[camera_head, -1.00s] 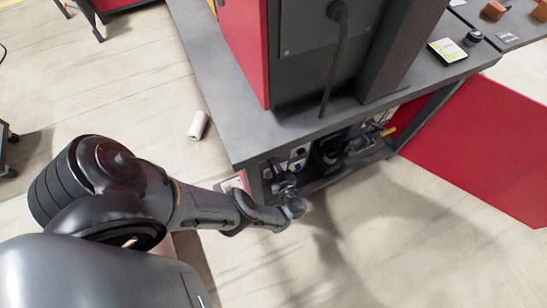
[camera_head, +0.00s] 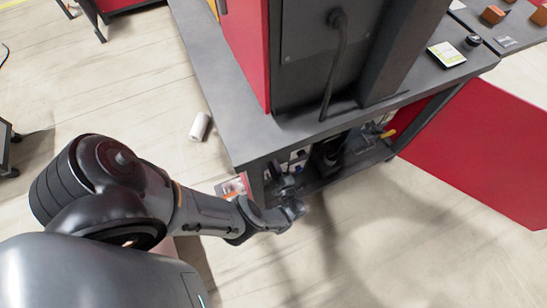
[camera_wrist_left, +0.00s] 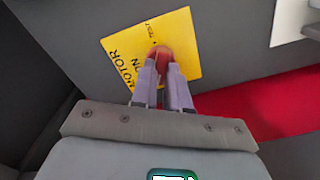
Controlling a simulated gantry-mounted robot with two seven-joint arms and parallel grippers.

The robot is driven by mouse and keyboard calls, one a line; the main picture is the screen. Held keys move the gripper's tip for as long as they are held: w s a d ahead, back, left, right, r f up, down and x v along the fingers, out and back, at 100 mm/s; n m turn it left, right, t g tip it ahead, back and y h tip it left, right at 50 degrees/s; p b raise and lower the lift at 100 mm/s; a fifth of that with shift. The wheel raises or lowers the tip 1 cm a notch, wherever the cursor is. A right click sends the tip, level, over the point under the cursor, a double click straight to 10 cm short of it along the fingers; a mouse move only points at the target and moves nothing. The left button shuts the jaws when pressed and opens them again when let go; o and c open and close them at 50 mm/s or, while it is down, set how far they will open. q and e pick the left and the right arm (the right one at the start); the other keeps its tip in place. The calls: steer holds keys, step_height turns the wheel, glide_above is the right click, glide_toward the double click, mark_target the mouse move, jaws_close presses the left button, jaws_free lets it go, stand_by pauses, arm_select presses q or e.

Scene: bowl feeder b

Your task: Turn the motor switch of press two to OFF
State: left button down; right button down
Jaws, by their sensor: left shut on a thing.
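The motor switch shows in the left wrist view as a red knob (camera_wrist_left: 162,53) on a yellow plate (camera_wrist_left: 190,45). The plate is lettered MOTOR, ON and TEST; the rest of its lettering is hidden. My left gripper (camera_wrist_left: 163,62) is shut on the knob, one finger on each side. The fingertips cover part of the knob, so I cannot tell its exact setting. In the head view my left gripper (camera_head: 285,182) is under the near edge of the bench, where the switch cannot be made out. My right gripper is not in view.
The grey bench (camera_head: 212,90) carries the red and dark press body (camera_head: 305,80) just above my left wrist. A large red panel (camera_head: 480,150) stands at the right. A white cylinder (camera_head: 200,127) lies on the floor left of the bench. The floor in front is clear.

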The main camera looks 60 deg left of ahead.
arm_select(q)
steer(key=n, duration=0.5)
steer(key=shift+f+n, duration=0.15)
steer(key=shift+n, duration=0.15)
stand_by(0.4)
steer(key=c, duration=1.1)
jaws_free()
